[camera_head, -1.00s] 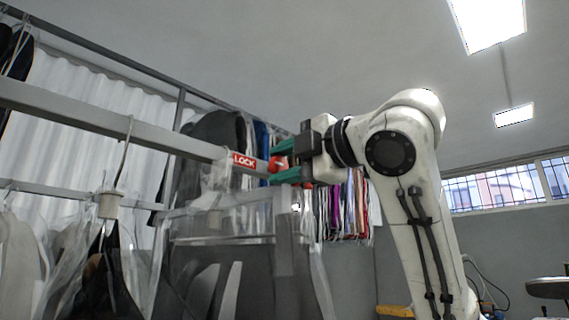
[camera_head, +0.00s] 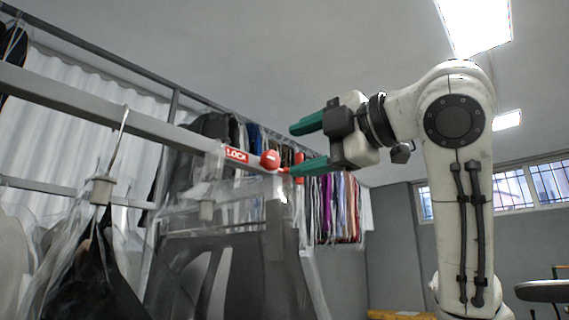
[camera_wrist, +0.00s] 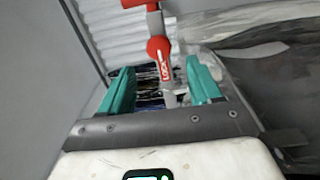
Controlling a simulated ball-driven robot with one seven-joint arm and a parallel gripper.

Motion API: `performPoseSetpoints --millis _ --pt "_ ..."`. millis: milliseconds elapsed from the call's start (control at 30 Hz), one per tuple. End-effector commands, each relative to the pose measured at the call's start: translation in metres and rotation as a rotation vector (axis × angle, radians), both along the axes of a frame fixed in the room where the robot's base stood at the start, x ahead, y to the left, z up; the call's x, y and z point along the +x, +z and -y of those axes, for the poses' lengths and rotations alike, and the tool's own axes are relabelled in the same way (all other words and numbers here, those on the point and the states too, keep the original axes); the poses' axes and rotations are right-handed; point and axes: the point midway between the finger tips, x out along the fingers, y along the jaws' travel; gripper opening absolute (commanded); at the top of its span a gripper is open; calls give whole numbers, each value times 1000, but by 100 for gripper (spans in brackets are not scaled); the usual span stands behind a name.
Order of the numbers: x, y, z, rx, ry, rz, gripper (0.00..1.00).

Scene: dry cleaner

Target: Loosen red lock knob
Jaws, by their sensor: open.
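The red lock knob (camera_head: 270,159) is a round red ball at the end of the grey rail, beside a red label reading LOCK (camera_head: 237,155). My gripper (camera_head: 300,147) has green fingers spread wide and empty. It stands just right of the knob, with one finger above and one below the knob's level, apart from it as far as I can tell. In the wrist view the knob (camera_wrist: 158,46) shows beyond and between the fingertips of my gripper (camera_wrist: 160,78), with the LOCK label (camera_wrist: 164,71) below it. Another red part (camera_wrist: 140,3) shows at the top edge.
The grey rail (camera_head: 120,122) runs in from the left, with bagged garments (camera_head: 215,270) hanging beneath. Several coloured garments (camera_head: 340,205) hang behind my gripper. A dark round-topped stand (camera_head: 545,290) is at the lower right. The air above the rail is clear.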

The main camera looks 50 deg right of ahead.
Motion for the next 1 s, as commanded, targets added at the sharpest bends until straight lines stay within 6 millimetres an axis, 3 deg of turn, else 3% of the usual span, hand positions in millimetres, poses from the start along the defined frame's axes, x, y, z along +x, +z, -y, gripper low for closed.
performPoseSetpoints --millis 100,300,1000 --pt "-21 -2 0 -2 -2 2 63" --pt "-40 -1 0 -1 -1 0 63" --pt "-43 0 0 0 -1 -1 63"
